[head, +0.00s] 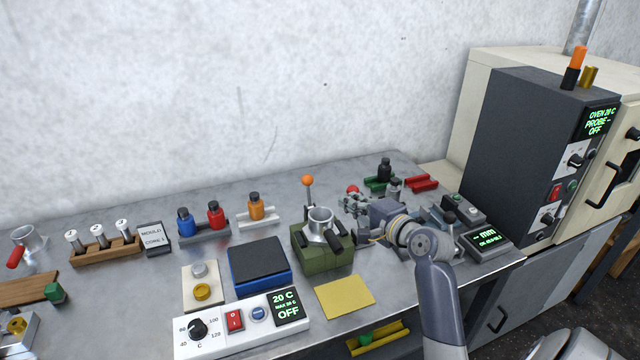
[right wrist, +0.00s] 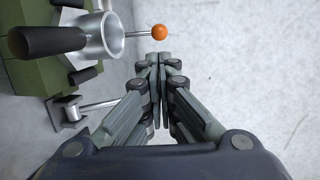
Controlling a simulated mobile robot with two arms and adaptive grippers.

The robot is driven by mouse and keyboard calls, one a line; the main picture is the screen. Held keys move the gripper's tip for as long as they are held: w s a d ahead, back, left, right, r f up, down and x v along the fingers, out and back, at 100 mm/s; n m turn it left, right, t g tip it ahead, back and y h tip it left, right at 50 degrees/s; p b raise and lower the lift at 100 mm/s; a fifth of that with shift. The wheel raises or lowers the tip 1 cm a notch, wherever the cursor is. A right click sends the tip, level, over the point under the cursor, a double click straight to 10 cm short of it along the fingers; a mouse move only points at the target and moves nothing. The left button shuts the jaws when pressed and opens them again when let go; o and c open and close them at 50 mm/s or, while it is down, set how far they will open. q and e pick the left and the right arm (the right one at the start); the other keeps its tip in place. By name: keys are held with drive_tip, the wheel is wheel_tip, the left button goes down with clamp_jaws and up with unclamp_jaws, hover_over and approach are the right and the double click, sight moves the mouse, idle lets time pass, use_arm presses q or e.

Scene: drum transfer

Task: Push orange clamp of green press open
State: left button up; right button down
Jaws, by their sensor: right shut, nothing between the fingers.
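The green press (head: 318,258) stands on the metal bench, with a silver cup and a black handle on top. Its orange clamp knob (head: 308,180) sits on a thin metal rod that stands up behind the cup. In the right wrist view the orange knob (right wrist: 159,32) shows just beyond my fingertips, and the green press body (right wrist: 25,75) is at the left edge. My right gripper (head: 352,200) is to the right of the press; its fingers (right wrist: 160,60) are shut and empty, with a small gap to the knob in the picture. My left gripper is not in view.
A blue box (head: 259,268) and a white heater panel (head: 235,325) stand left of the press. A yellow sheet (head: 345,296) lies in front. Coloured bottles (head: 213,215) stand back left. A dark oven controller (head: 525,150) stands at the right. The wall is behind.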

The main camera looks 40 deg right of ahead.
use_arm(q)
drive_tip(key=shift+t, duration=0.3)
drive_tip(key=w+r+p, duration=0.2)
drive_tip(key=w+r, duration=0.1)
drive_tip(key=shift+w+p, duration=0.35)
drive_tip(key=shift+p, duration=0.05)
use_arm(e)
drive_tip(key=w+f, duration=0.3)
drive_tip(key=w, duration=1.1)
drive_tip(key=shift+d, duration=0.3)
